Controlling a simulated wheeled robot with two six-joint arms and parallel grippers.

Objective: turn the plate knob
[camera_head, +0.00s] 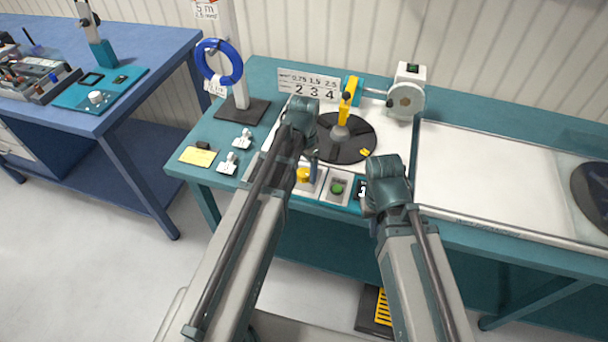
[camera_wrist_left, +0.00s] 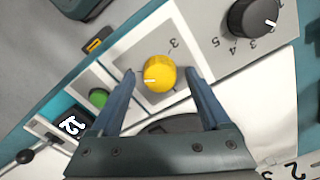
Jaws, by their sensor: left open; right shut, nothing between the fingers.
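A yellow round knob (camera_wrist_left: 160,74) with a white mark sits on a grey panel with the number 3 beside it. My left gripper (camera_wrist_left: 160,78) is open over it, one blue finger on each side. Small gaps show between the fingers and the knob; contact is not clear. In the head view the yellow knob (camera_head: 303,174) is at the front edge of the bench, just beside my left gripper (camera_head: 311,165). A black knob (camera_wrist_left: 254,18) with a number scale is at the upper right of the wrist view. My right gripper (camera_head: 385,185) is over the bench's front edge, its fingertips hidden.
A green button (camera_head: 337,188) and a small display (camera_wrist_left: 72,124) stand beside the yellow knob. Behind are a black round plate (camera_head: 352,150) and a yellow-armed guide (camera_head: 346,103). A blue cable coil (camera_head: 219,62) hangs on a post. White bench surface (camera_head: 490,185) is clear at right.

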